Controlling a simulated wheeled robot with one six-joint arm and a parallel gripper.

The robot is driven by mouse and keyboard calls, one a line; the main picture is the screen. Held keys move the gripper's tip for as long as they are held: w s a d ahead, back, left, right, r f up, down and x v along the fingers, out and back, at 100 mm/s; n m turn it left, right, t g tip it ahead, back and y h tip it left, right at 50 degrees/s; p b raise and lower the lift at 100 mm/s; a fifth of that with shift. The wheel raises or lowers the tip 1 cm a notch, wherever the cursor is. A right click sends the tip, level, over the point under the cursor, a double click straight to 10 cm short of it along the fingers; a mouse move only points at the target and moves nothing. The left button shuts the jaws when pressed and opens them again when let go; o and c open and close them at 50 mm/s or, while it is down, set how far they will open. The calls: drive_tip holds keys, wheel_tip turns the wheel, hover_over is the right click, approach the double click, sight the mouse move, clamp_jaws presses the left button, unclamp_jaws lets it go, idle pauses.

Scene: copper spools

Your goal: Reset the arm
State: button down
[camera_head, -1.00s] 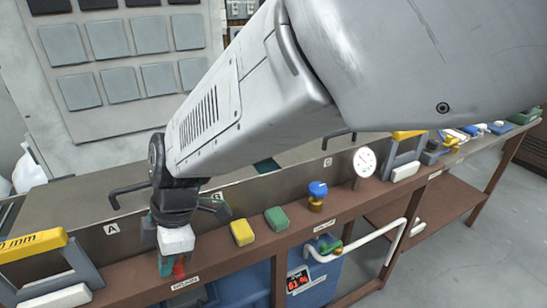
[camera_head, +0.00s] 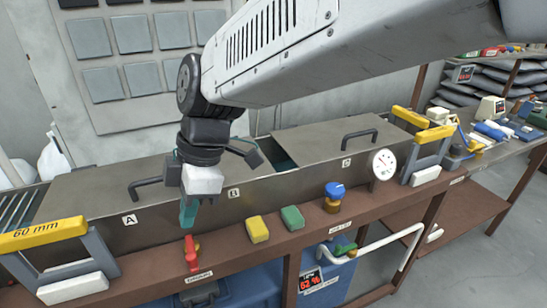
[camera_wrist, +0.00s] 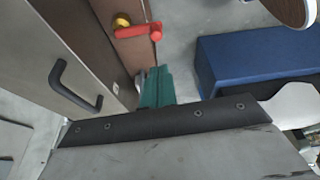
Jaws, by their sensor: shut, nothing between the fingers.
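My gripper (camera_head: 187,213) is at the end of my arm, which reaches in from the upper right of the head view. Its teal fingers point down and are shut with nothing between them. It hangs in front of the metal tank near the label A, above and slightly left of a red valve handle (camera_head: 191,254). In the wrist view the teal fingers (camera_wrist: 156,88) are seen end-on, and the red handle (camera_wrist: 138,31) lies beyond them at the top. I cannot tell the exact gap between fingers and handle.
The tank's lids carry black handles (camera_head: 147,188). A yellow-topped gate (camera_head: 42,234) stands at left. A blue box (camera_wrist: 265,67) sits below.

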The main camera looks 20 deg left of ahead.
idle(0.5)
drive_tip(key=w+d+r+m+t+h, duration=0.1)
drive_tip(key=w+d+m, duration=0.2)
drive_tip(key=d+m, duration=0.8)
drive_tip(key=w+d+m+h, duration=0.1)
drive_tip(key=w+d+m, duration=0.3)
drive_tip(key=d, duration=1.4)
drive_tip(key=s+d+m+t, duration=0.1)
drive_tip(key=d+m, duration=0.3)
drive_tip(key=d, duration=0.4)
drive_tip(key=s+d+r+m+t, duration=0.1)
drive_tip(key=s+d+m, duration=0.3)
drive_tip(key=d, duration=0.4)
drive_tip(key=s+d+m+t, duration=0.1)
drive_tip(key=s+d+m, duration=0.1)
drive_tip(key=d+m, duration=0.3)
drive_tip(key=shift+s+d+r, duration=0.2)
drive_tip(key=shift+s+d, duration=0.05)
drive_tip(key=shift+d, duration=1.85)
idle(0.4)
